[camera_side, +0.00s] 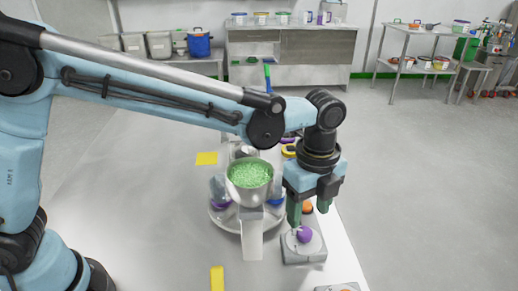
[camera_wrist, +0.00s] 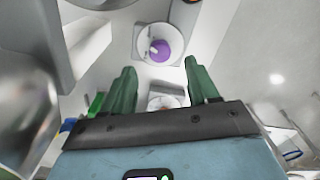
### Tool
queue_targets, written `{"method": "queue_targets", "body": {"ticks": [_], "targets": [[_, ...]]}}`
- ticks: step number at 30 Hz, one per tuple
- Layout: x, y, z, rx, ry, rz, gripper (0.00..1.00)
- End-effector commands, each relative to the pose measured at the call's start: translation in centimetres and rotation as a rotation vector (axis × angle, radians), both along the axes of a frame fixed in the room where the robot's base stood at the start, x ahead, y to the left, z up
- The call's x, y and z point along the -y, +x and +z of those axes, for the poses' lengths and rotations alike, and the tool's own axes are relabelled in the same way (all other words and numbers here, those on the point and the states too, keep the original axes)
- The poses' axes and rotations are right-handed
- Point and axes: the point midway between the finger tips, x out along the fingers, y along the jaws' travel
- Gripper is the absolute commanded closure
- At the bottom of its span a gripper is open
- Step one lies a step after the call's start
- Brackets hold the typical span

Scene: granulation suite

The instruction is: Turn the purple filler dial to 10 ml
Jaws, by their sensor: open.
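The purple filler dial (camera_side: 304,235) sits on a pale disc on top of a small grey box (camera_side: 303,256) at the front right of the table. In the wrist view the purple dial (camera_wrist: 160,49) has a pale pointer mark on its left side. My gripper (camera_side: 303,218) has green fingers, points down and is open just above the dial. In the wrist view the dial lies just past the fingertips of my gripper (camera_wrist: 159,66), between their lines, with no visible contact. Any scale marks are too small to read.
A metal hopper of green granules (camera_side: 250,174) stands left of my gripper. An orange part (camera_side: 307,207) shows behind my gripper. Another grey unit (camera_side: 338,288) is cut off at the bottom edge. The table's right edge is close to the dial box. Yellow patches (camera_side: 207,158) mark the table.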

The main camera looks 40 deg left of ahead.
Motion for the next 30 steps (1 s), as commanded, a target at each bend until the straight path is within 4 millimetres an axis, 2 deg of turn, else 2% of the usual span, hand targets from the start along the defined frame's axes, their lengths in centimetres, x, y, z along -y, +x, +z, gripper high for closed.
{"method": "queue_targets", "body": {"ticks": [3, 9, 15, 22, 30], "targets": [[0.0, 0.0, -2.1, 0.0, 0.0, 0.0, 0.41], [0.0, 0.0, -4.5, 0.0, 0.0, 0.001, 0.41], [0.0, 0.0, -5.4, 0.0, 0.0, 0.001, 0.41], [0.0, 0.0, -5.4, 0.0, 0.0, 0.001, 0.41], [0.0, 0.0, -5.4, 0.0, 0.0, 0.001, 0.81]]}}
